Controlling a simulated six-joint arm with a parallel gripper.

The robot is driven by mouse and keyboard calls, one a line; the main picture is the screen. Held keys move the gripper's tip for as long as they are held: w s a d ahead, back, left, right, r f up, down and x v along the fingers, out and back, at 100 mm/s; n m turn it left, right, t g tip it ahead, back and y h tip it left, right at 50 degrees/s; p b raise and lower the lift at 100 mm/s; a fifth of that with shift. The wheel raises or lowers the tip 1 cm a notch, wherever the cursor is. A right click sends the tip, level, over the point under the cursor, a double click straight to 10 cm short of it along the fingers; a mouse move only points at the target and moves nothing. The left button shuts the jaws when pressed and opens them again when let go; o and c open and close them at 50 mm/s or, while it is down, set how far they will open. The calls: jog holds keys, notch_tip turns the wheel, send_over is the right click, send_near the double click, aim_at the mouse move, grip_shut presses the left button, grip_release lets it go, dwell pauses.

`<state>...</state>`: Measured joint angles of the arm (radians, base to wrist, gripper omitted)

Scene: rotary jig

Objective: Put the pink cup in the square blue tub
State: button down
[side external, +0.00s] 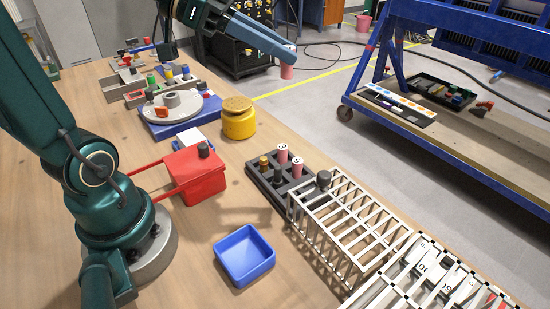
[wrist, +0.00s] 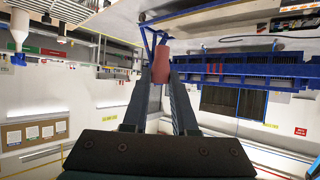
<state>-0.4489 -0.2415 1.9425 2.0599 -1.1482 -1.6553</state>
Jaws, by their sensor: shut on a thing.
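The pink cup (side external: 287,71) is in the jaws of my gripper (side external: 290,56), high up beyond the far right edge of the bench in the side view. In the wrist view the cup (wrist: 161,64) shows between the tips of my gripper (wrist: 161,76), which is shut on it. The square blue tub (side external: 245,258) stands on the near part of the bench, well away from the gripper, and looks empty. The tub does not show in the wrist view.
A red box (side external: 195,178) with long handles, a yellow jar (side external: 238,122) and a grey turntable (side external: 173,105) on a blue base stand on the bench. A dark holder (side external: 268,185) with pegs and a white wire rack (side external: 345,225) line the right edge. Bare wood surrounds the tub.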

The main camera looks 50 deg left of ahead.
jog(key=m, duration=0.1)
jog(key=m+g+h, duration=0.2)
jog(key=shift+w+d+f, duration=0.25)
jog(key=shift+f, duration=0.1)
jog(key=m+g, duration=0.1)
jog(key=f+m+g+h, duration=0.1)
jog(key=shift+w+a+g, duration=0.1)
jog(key=shift+g, duration=0.2)
jog(key=shift+a+f+m+g+h, duration=0.2)
jog(key=shift+f+m+g+h, duration=0.15)
jog(key=shift+m+g, duration=0.25)
jog(key=a+f+m+g, duration=0.3)
jog(key=a+f, duration=0.4)
jog(key=f, duration=0.3)
jog(key=shift+w+m, duration=0.25)
jog(key=shift+m, duration=0.05)
